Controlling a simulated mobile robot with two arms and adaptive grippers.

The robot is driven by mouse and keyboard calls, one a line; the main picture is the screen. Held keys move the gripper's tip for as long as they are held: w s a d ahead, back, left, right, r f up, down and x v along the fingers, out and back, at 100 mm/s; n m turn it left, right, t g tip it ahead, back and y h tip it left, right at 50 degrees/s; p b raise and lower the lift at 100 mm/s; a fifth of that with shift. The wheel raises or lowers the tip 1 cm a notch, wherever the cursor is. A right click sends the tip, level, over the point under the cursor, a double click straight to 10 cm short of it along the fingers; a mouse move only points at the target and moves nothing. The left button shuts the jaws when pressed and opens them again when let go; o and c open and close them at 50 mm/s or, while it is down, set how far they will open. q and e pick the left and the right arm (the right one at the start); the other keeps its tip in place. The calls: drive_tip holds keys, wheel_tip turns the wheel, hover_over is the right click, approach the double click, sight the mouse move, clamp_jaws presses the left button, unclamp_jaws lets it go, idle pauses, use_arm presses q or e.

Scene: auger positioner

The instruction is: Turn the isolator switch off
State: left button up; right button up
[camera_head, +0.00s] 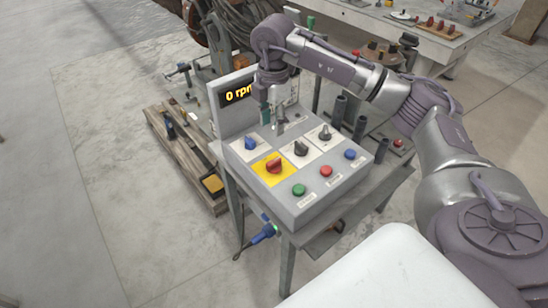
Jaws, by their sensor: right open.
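The isolator switch (273,165) is a red rotary knob on a yellow plate, on the sloping top of a grey control box (315,205). Its exact setting is too small to read. My right arm reaches in from the right, over the back of the box. My right gripper (272,122) is open, pointing down above the back of the box, behind the red knob and apart from it. My left gripper is not in view.
Near the red knob are a blue knob (250,143), two dark knobs (301,148), a green button (299,190), a red button (326,171) and a blue button (350,154). The display (237,93) reads 0 rpm. A wooden pallet (185,160) lies left.

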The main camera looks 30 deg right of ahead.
sight(274, 161)
drive_tip(key=f+p, duration=0.1)
drive_tip(key=f, duration=0.5)
drive_tip(key=f+p, duration=0.2)
drive_tip(key=f, duration=0.5)
drive_tip(key=shift+d+f, duration=0.2)
drive_tip(key=shift+f, duration=0.1)
clamp_jaws()
